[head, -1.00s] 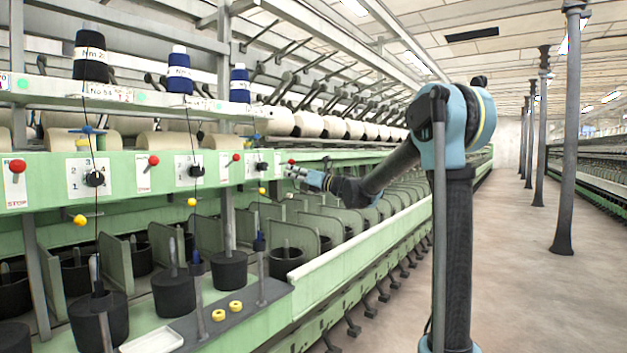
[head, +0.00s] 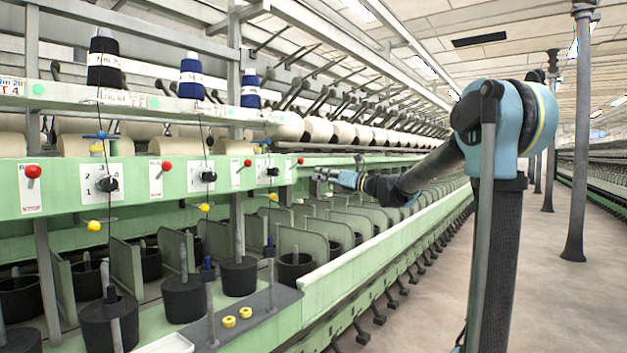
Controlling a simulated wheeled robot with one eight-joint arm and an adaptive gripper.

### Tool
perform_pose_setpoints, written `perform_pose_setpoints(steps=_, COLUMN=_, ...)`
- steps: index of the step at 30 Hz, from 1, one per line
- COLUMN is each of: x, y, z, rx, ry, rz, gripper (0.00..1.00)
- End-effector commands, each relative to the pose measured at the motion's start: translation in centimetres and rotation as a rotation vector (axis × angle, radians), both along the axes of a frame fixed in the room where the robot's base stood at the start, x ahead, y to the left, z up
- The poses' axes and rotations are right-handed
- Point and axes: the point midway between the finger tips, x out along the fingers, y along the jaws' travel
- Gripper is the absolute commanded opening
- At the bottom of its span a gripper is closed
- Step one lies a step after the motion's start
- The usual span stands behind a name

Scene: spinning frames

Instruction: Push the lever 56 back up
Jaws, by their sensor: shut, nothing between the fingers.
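My gripper (head: 322,174) is in the head view at the end of my outstretched arm, in front of the green rail of the spinning frame. Its fingers look shut and empty. It is just right of and below a red-knobbed lever (head: 300,161); I cannot tell the exact gap in depth. More red-knobbed levers sit along the rail, at far left (head: 33,172), on a white plate (head: 166,166) and further right (head: 247,163). Black slanted levers (head: 318,103) stand above the cream rolls. No readable number 56 shows, so I cannot tell which lever it marks.
Dark blue thread cones (head: 192,76) stand on the upper shelf. Black pots (head: 184,298) and green dividers fill the lower deck. Two yellow rings (head: 229,321) lie on a grey plate. The aisle floor (head: 540,290) at right is clear, with grey columns (head: 577,150) along it.

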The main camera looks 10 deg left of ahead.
Motion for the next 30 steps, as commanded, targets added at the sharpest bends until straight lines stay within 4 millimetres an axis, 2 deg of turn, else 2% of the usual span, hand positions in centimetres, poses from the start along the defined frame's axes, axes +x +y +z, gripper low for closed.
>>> perform_pose_setpoints(steps=6, x=-0.7, y=-1.4, z=0.1, rx=0.000, ry=0.000, rz=0.005, gripper=0.00)
perform_pose_setpoints(steps=19, x=-0.8, y=-1.7, z=0.2, rx=0.002, ry=0.003, rz=0.004, gripper=0.00)
perform_pose_setpoints(steps=22, x=-0.6, y=-2.5, z=0.6, rx=0.029, ry=0.033, rz=-0.032, gripper=0.00)
perform_pose_setpoints(steps=26, x=0.4, y=-5.6, z=1.6, rx=0.134, ry=0.148, rz=-0.167, gripper=0.00)
perform_pose_setpoints(steps=30, x=1.4, y=-11.4, z=1.9, rx=0.322, ry=0.344, rz=-0.370, gripper=0.00)
